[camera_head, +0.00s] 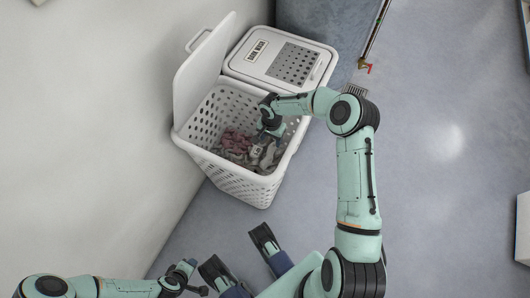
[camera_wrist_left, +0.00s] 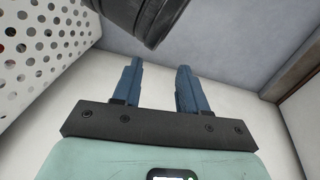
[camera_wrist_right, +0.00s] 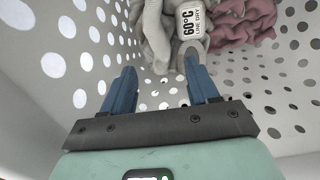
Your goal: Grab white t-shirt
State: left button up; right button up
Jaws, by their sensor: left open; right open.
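A pale grey-white crumpled cloth, likely the white t-shirt (camera_head: 268,157), lies in the open laundry basket (camera_head: 236,190). In the right wrist view the pale cloth (camera_wrist_right: 154,35) has a white tag (camera_wrist_right: 191,22) reading "60°C LINE DRY". My right gripper (camera_head: 266,132) reaches down into the basket over the clothes. In the right wrist view its fingers (camera_wrist_right: 159,66) are apart, with the cloth just beyond the tips; I cannot tell whether the right finger touches it. My left gripper (camera_head: 192,277) is open and empty, low outside the basket; its fingers show in the left wrist view (camera_wrist_left: 158,75).
A reddish-pink cloth (camera_head: 236,141) lies left of the pale one. The basket lid (camera_head: 202,65) stands open along the wall. A second basket with a closed lid (camera_head: 282,62) stands behind.

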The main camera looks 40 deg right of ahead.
aim_at(271, 148)
notch_tip(271, 148, down, 3)
jog(key=shift+r, duration=0.1)
notch_tip(271, 148, down, 2)
jog(key=shift+s+d+f+b, duration=0.1)
jog(key=shift+b, duration=0.5)
pick_arm(q)
jog(key=shift+s+a+f+b, duration=0.1)
jog(key=shift+a+f+b, duration=0.2)
jog(key=shift+f, duration=0.55)
jog(key=shift+s+a+f+b, duration=0.1)
jog(key=shift+a+f, duration=0.25)
jog(key=shift+f, duration=0.45)
pick_arm(e)
jog(key=shift+f, duration=1.35)
pick_arm(q)
jog(key=shift+f, duration=0.2)
pick_arm(e)
jog(key=shift+f, duration=0.25)
grip_shut()
